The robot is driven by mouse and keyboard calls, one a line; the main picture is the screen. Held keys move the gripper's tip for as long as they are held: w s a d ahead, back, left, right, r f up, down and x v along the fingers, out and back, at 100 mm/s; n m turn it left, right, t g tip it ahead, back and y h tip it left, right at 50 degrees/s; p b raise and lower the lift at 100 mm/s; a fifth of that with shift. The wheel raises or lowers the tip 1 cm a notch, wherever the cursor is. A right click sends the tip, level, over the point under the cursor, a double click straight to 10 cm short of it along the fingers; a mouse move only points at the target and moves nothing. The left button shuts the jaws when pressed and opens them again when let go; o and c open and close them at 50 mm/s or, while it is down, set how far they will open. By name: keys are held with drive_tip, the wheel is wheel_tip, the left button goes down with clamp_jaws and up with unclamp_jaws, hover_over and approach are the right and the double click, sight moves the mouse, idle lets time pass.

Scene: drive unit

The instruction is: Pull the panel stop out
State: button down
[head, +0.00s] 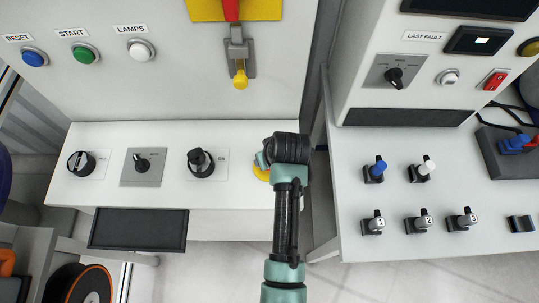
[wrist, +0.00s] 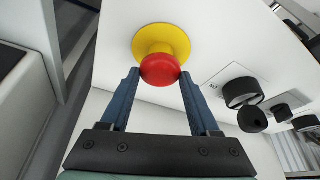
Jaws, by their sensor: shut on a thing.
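The panel stop (wrist: 160,69) is a red mushroom button on a round yellow base, seen at the top middle of the wrist view. My gripper (wrist: 160,76) has one blue finger on each side of the red head, with the fingertips touching its sides. It is shut on the red head. In the head view my arm and gripper cover most of the stop. Only a bit of its yellow base (head: 260,174) shows at the right end of the sloping white panel.
Black rotary knobs (head: 201,163) sit left of the stop on the same panel; one knob (wrist: 242,92) is close to my right finger in the wrist view. A yellow-tipped lever (head: 240,80) hangs above. A second console (head: 440,180) stands to the right across a narrow gap.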

drive_tip(key=shift+r+p, duration=0.3)
drive_tip(key=shift+r, duration=0.4)
drive_tip(key=shift+w+f, duration=0.1)
drive_tip(key=shift+c, duration=0.6)
unclamp_jaws()
drive_tip(key=b+v, duration=0.2)
drive_tip(key=v, duration=1.1)
drive_tip(key=shift+a+f, duration=0.1)
